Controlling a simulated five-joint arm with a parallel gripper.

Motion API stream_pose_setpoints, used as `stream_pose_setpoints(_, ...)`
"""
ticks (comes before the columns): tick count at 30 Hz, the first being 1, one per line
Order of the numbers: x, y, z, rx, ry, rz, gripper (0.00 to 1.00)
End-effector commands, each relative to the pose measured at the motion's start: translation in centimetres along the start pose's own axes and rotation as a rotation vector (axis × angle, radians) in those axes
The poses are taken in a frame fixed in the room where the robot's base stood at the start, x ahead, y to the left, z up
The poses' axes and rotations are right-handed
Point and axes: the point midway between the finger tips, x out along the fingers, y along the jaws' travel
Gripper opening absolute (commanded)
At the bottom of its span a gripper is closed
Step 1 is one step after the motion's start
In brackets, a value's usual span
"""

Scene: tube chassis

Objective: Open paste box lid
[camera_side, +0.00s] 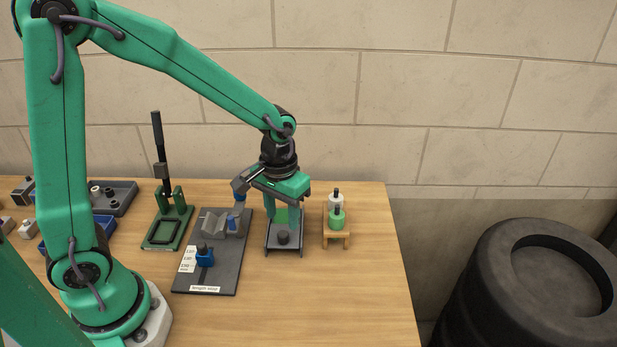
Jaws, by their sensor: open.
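A dark grey box-like fixture (286,247) with a black knob (283,238) on its top stands near the right part of the table. It looks like the paste box, though no label shows. A bright green part (287,214) shows at its back. My gripper (272,208) is open and points down over the back of this fixture, with its fingers near the green part. I cannot tell whether a finger touches anything. My gripper hides part of the fixture's back, and I cannot tell the lid's position.
To the left are a length stop plate (215,278) with blue parts and a green lever press (167,229) with a tall black handle. To the right, a wooden stand (336,240) holds green and white jars. The table front right is clear.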

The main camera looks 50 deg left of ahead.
Motion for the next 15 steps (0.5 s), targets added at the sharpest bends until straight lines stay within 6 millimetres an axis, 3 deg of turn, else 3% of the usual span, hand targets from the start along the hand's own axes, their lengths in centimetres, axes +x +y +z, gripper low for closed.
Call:
stream_pose_setpoints(6,-2.3,0.0,0.0,0.0,0.002,0.001,0.43)
stream_pose_setpoints(15,-2.9,0.0,0.0,0.0,0.0,0.0,0.43)
